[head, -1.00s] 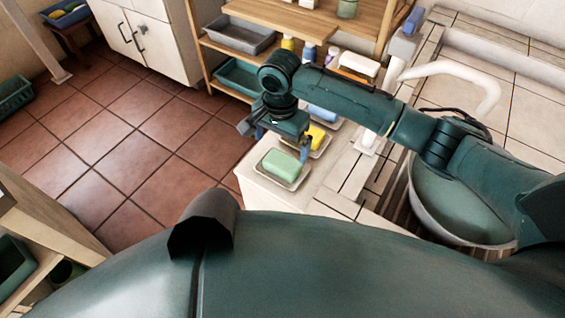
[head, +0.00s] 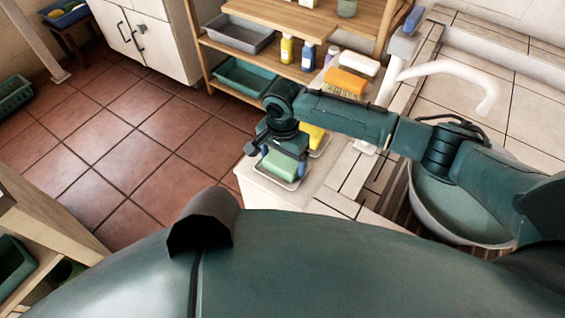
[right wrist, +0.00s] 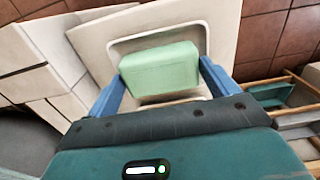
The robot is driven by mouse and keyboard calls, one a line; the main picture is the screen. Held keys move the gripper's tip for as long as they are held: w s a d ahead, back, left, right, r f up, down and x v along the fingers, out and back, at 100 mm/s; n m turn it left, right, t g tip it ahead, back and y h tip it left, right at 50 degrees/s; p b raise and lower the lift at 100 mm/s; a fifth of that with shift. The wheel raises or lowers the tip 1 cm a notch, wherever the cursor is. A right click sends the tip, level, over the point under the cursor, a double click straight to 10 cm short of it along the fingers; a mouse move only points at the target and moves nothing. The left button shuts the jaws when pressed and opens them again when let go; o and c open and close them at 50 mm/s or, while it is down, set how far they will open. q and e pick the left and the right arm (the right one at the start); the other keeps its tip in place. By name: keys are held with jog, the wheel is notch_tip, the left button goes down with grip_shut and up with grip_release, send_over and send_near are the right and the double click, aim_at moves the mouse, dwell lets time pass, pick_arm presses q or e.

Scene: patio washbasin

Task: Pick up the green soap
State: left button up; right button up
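The green soap (head: 280,166) sits in a pale soap dish (head: 291,185) at the near end of the counter. My right gripper (head: 277,159) is above the soap with its fingers pointing down. In the right wrist view the green soap (right wrist: 160,70) shows between the two blue fingers of my right gripper (right wrist: 161,72), one finger on each side. The fingers are spread, and I cannot tell whether they touch the soap. The dish rim (right wrist: 125,44) shows around the soap. My left gripper is not in view.
A yellow soap (head: 313,136) lies just behind, partly hidden by my arm. An orange brush (head: 346,82) and a white bar (head: 359,64) are farther back on the counter. The basin (head: 440,205) and white faucet (head: 460,75) are to the right. Open tiled floor lies left.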

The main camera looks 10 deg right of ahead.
aim_at(282, 160)
jog(key=c, duration=0.7)
jog(key=shift+o, duration=0.2)
jog(key=shift+r, duration=0.1)
notch_tip(282, 160, up, 10)
